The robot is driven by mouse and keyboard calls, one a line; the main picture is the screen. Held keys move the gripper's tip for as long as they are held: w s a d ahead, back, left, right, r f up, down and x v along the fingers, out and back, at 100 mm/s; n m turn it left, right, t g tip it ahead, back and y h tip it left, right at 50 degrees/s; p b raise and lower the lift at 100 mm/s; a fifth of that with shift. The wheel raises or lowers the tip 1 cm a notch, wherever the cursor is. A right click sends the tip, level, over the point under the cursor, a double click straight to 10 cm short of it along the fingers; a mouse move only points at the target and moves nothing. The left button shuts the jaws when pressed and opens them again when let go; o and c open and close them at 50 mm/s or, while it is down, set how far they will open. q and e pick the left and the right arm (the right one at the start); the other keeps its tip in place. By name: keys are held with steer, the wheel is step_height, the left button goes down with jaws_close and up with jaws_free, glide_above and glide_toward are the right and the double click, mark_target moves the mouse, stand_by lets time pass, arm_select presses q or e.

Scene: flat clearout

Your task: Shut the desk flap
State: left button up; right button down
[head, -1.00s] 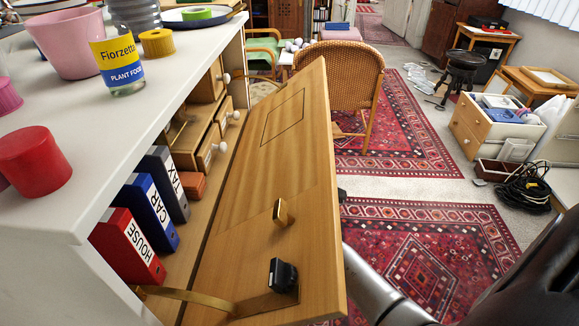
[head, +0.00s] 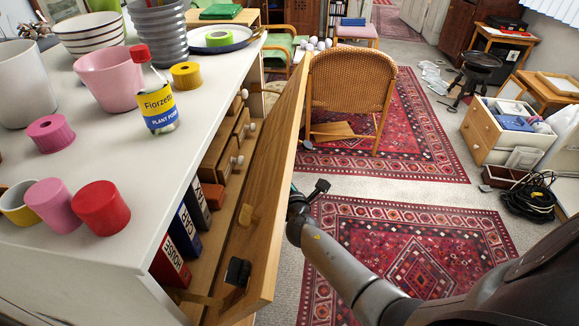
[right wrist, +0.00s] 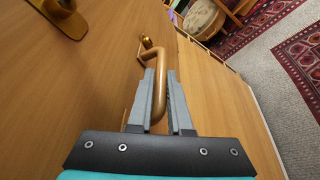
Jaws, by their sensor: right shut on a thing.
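The wooden desk flap (head: 272,150) stands tilted, partly raised, to the right of the white desk; a gap shows between it and the compartments. In the right wrist view, my right gripper (right wrist: 161,76) is shut on the copper-coloured bar handle (right wrist: 181,100) on the flap's outer face (right wrist: 95,85). In the head view, my right arm reaches the flap's outer side from the right, and the fingertips are hidden. My left gripper is in neither view.
Binders (head: 170,262) and small drawers with white knobs stand inside the desk. A plant food bottle (head: 157,105), a pink pot (head: 108,77) and cups crowd the desktop. A wicker chair (head: 350,82) stands beyond the flap. Rug floor lies free to the right.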

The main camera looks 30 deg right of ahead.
mark_target(265, 162)
steer(key=a+r+p, duration=0.1)
steer(key=w+a+r+n+p, duration=0.1)
steer(key=shift+w+r+p, duration=0.1)
steer(key=shift+w+p, duration=0.15)
steer(key=shift+p, duration=0.05)
steer(key=shift+w+a+r+n+g+p, duration=0.4)
steer(key=shift+w+a+n+g+p, duration=0.15)
steer(key=shift+a+p, duration=0.35)
steer(key=shift+w+a+r+n+h+p, duration=0.3)
steer(key=shift+w+a+n+p, duration=0.15)
steer(key=shift+w+a+p, duration=0.15)
steer(key=shift+w+a, duration=0.45)
steer(key=shift+a, duration=0.25)
steer(key=c, duration=1.1)
jaws_free()
steer(key=shift+d, duration=0.1)
steer(key=shift+s, duration=0.1)
steer(key=shift+s+a+r, duration=0.2)
steer(key=shift+s, duration=0.3)
steer(key=p+v, duration=0.3)
steer(key=v, duration=0.9)
steer(key=shift+s+a+r, duration=0.15)
steer(key=shift+a+r, duration=0.05)
steer(key=shift+r, duration=0.05)
steer(key=shift+p+v, duration=0.35)
steer(key=shift+v, duration=0.4)
